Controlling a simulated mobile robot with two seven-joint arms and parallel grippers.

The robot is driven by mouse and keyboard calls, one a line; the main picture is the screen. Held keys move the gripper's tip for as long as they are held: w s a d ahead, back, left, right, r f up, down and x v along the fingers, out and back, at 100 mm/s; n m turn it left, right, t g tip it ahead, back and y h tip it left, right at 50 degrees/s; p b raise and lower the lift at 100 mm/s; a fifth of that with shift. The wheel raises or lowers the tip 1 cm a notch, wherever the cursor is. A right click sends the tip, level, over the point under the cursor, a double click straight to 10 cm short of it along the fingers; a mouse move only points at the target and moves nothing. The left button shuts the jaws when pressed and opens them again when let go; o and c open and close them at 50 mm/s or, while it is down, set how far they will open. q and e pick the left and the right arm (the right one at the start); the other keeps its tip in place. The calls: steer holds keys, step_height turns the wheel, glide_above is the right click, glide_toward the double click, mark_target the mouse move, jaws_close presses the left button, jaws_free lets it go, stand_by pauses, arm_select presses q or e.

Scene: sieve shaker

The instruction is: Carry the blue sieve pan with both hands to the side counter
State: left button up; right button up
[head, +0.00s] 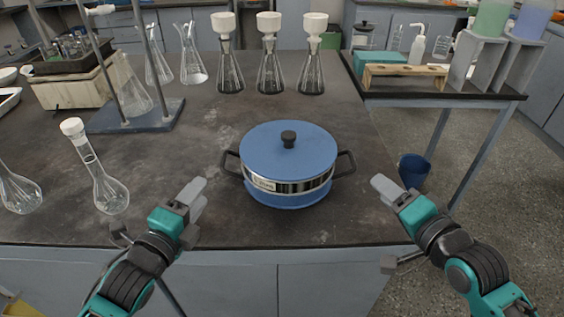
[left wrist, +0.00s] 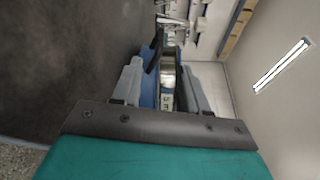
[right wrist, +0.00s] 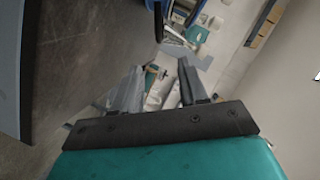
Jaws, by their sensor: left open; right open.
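The blue sieve pan (head: 288,150) sits upright on the dark bench top (head: 215,226), with a blue lid, a black knob and a black handle on each side. A label band runs around its wall. My left gripper (head: 192,195) is open and empty, just left of and in front of the left handle (head: 231,163). In the left wrist view the pan (left wrist: 166,90) shows between and beyond the fingers (left wrist: 160,85). My right gripper (head: 390,188) is open and empty, right of the right handle (head: 345,164) and apart from it. In the right wrist view the fingers (right wrist: 160,88) have nothing between them.
A side counter (head: 440,94) at the back right holds a wooden rack (head: 405,76), a teal box (head: 379,62) and grey stands. A blue bin (head: 412,170) stands on the floor. Flasks with white funnels (head: 269,55) stand behind the pan; a stoppered flask (head: 108,190) stands left.

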mark_target(354, 161)
arm_select(q)
steer(key=shift+s, duration=0.1)
arm_select(e)
steer(key=shift+s, duration=0.1)
steer(key=shift+d, duration=0.1)
arm_select(q)
steer(key=x, duration=1.3)
arm_select(e)
steer(key=x, duration=1.3)
arm_select(q)
jaws_close()
arm_select(e)
jaws_close()
arm_select(q)
steer(key=shift+r, duration=0.1)
arm_select(e)
steer(key=shift+r, duration=0.1)
